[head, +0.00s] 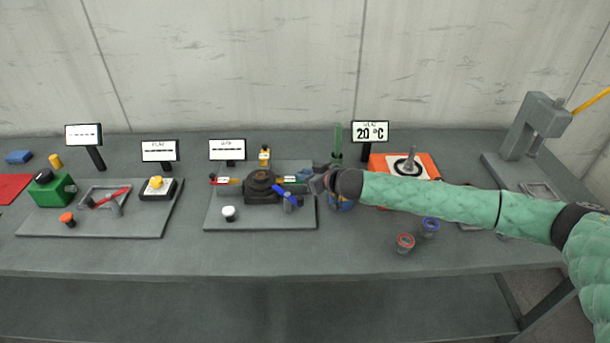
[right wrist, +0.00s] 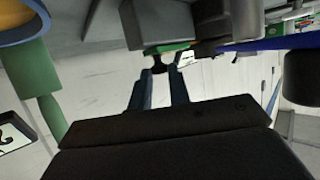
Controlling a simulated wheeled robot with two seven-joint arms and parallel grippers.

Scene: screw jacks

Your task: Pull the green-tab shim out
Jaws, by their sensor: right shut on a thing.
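The black screw jack (head: 262,188) stands on a grey base plate (head: 262,221). The green-tab shim (head: 285,179) sticks out of its right side, with a white label on it. My right gripper (head: 312,182) reaches in from the right and is shut at the outer end of this shim. In the right wrist view the fingertips (right wrist: 160,68) close on a small dark piece just below the green part (right wrist: 168,47). The shim's inner end is hidden in the jack. A second shim with a red end (head: 222,181) sits on the jack's left. My left gripper is not in view.
A blue lever (head: 290,196) lies close below my right gripper, and a white knob (head: 229,213) stands on the plate. A green bottle-like post (head: 338,143) rises behind the wrist. The front table edge is clear.

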